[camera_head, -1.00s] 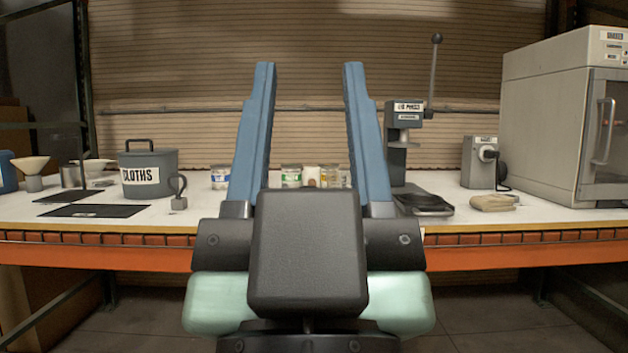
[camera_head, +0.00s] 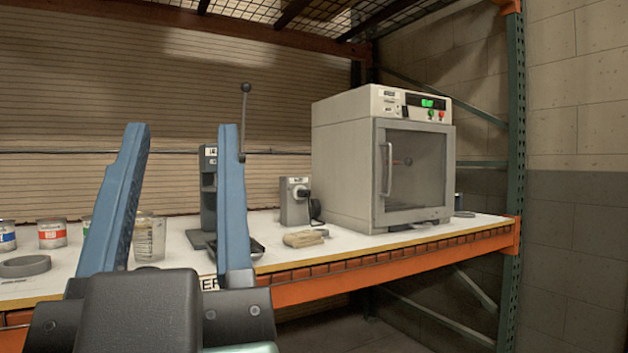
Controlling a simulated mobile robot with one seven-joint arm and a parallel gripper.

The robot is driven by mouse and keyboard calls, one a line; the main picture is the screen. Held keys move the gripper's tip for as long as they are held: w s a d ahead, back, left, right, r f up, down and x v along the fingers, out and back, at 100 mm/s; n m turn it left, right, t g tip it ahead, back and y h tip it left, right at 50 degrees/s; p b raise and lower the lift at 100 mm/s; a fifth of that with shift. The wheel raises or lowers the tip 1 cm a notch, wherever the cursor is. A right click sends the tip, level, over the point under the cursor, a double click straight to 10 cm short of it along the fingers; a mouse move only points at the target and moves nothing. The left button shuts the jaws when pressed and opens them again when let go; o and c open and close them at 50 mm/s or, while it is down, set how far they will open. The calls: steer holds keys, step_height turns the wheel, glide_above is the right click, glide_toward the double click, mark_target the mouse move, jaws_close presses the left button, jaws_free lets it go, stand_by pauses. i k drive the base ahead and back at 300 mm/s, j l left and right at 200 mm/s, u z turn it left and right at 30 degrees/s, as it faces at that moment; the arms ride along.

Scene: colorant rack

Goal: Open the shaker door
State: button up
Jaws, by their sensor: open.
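The shaker (camera_head: 345,165) is a grey-white box on the right part of the bench. Its door (camera_head: 425,165) has a dark window and is shut. A vertical bar handle (camera_head: 388,170) is on the door's left side. A panel above the door has a lit green display. My gripper (camera_head: 183,130) is in front of the bench at the left, with its two blue fingers upright, wide open and empty. It is well to the left of the door handle and apart from it.
A grey press (camera_head: 209,185) with a tall lever stands behind my right finger. Several cans, a grey ring (camera_head: 24,266) and a clear cup (camera_head: 149,238) are at left. A green rack post (camera_head: 515,150) stands at right.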

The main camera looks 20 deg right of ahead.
mark_target(381, 218)
steer(key=z, duration=1)
